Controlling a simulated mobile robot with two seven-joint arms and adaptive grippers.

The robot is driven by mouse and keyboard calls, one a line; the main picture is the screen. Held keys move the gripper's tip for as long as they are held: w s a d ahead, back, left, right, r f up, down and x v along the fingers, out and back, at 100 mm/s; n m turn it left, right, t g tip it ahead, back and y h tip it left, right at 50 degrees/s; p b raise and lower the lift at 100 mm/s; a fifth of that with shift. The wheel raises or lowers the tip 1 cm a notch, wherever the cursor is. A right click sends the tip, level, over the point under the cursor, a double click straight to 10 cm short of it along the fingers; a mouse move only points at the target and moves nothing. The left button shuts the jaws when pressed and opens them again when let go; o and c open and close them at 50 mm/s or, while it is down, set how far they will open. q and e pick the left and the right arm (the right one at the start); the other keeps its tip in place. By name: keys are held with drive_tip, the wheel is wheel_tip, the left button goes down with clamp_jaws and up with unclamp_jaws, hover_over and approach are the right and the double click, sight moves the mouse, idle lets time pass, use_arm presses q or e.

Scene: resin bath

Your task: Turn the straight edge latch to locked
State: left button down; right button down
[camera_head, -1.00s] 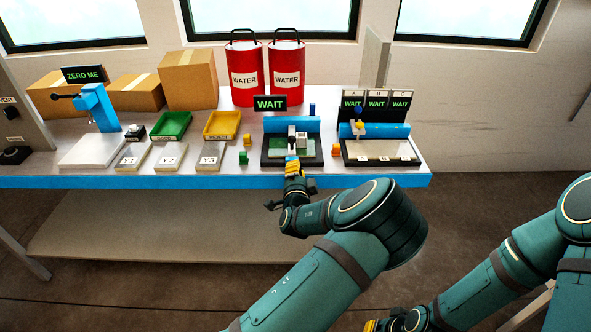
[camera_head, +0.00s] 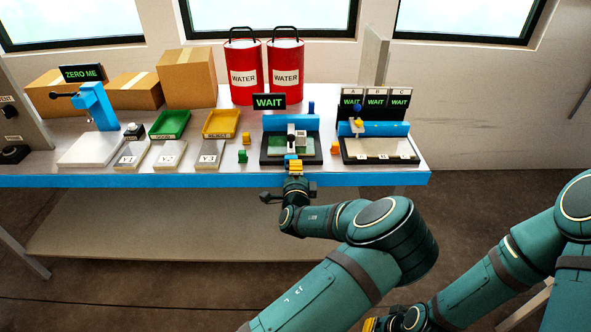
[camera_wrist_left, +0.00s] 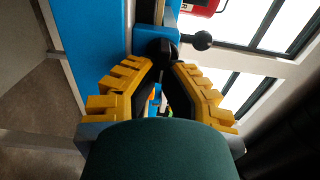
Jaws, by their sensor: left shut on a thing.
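My left gripper (camera_head: 294,163) is at the front edge of the middle fixture (camera_head: 264,158), which has a blue back block and a green plate. In the left wrist view its yellow fingers (camera_wrist_left: 163,66) close on a dark round piece (camera_wrist_left: 156,48), which I take to be the straight edge latch. A short dark lever with a ball end (camera_wrist_left: 203,40) sticks out just beyond the fingertips. The fingers hide much of the latch, and I cannot read its locked position. My right gripper (camera_head: 372,325) shows only as a sliver at the bottom; its jaws are hidden.
The middle fixture's sign (camera_head: 269,102) reads WAIT. A second fixture (camera_head: 380,158) stands to the right. Yellow (camera_head: 221,124) and green (camera_head: 169,124) trays, labelled plates and small coloured blocks lie left of it. Two red WATER cans (camera_head: 286,72) stand behind.

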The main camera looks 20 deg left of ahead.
use_arm(q)
drive_tip(key=c, duration=1.1)
unclamp_jaws()
drive_tip(key=shift+o, duration=0.2)
drive_tip(key=v, duration=1.2)
